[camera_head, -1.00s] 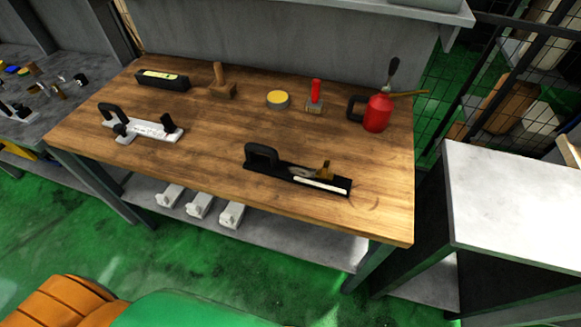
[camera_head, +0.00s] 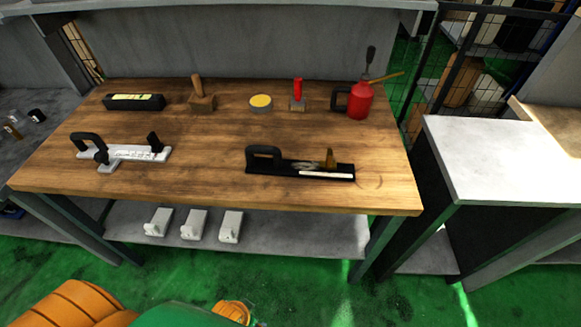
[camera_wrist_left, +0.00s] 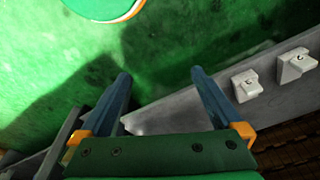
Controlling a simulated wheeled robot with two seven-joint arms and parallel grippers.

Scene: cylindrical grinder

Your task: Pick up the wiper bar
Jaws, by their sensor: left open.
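I cannot tell for sure which object is the wiper bar. Candidates in the head view are several small light-grey blocks (camera_head: 194,224) in a row on the bench's lower shelf; two such blocks show in the left wrist view (camera_wrist_left: 247,85). Other long pieces lie on the bench top: a black plane-like tool with a handle (camera_head: 300,170) and a white one with black grips (camera_head: 135,152). My left gripper (camera_wrist_left: 163,95) is open and empty, apart from the blocks, over the shelf's edge. My right gripper is not in view.
The wooden bench (camera_head: 210,150) also holds a black level (camera_head: 133,102), a wooden mallet (camera_head: 202,102), a yellow-topped tin (camera_head: 261,103), a red-handled tool (camera_head: 298,95) and a red oil can (camera_head: 360,101). A grey cabinet (camera_head: 500,155) stands right. Green floor (camera_head: 300,280) is open in front.

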